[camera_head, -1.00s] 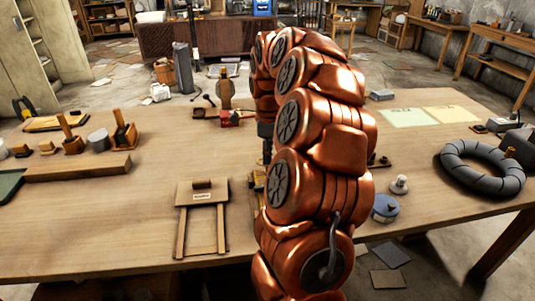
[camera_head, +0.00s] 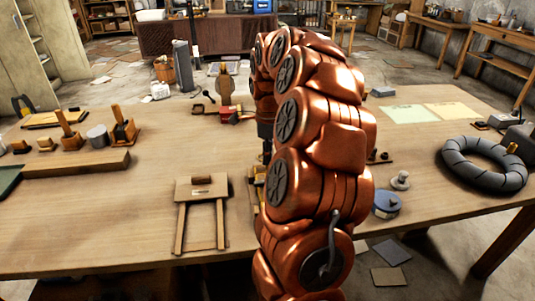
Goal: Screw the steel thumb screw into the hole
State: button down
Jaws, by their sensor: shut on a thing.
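My copper-coloured arm stands in the middle of the view and hides most of what lies behind it. My gripper (camera_head: 267,150) shows only as a narrow dark part at the arm's left edge, pointing down over the table. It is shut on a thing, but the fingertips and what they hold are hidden. A small yellowish block (camera_head: 258,183) shows partly just below it; whether they touch cannot be told. I cannot make out the steel thumb screw or the hole at the gripper.
A wooden frame with two legs (camera_head: 202,188) lies left of my arm. A grey knob (camera_head: 401,181), a blue round tin (camera_head: 386,204) and a dark ring (camera_head: 485,165) are on the right. A red device (camera_head: 231,114) stands behind. The wooden table (camera_head: 110,220) is clear at front left.

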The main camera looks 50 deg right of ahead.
jog(key=c, duration=0.9)
grip_release()
jog(key=shift+f, duration=0.1)
notch_tip(320, 180, up, 12)
jog(key=shift+r, duration=0.1)
dwell(0.6)
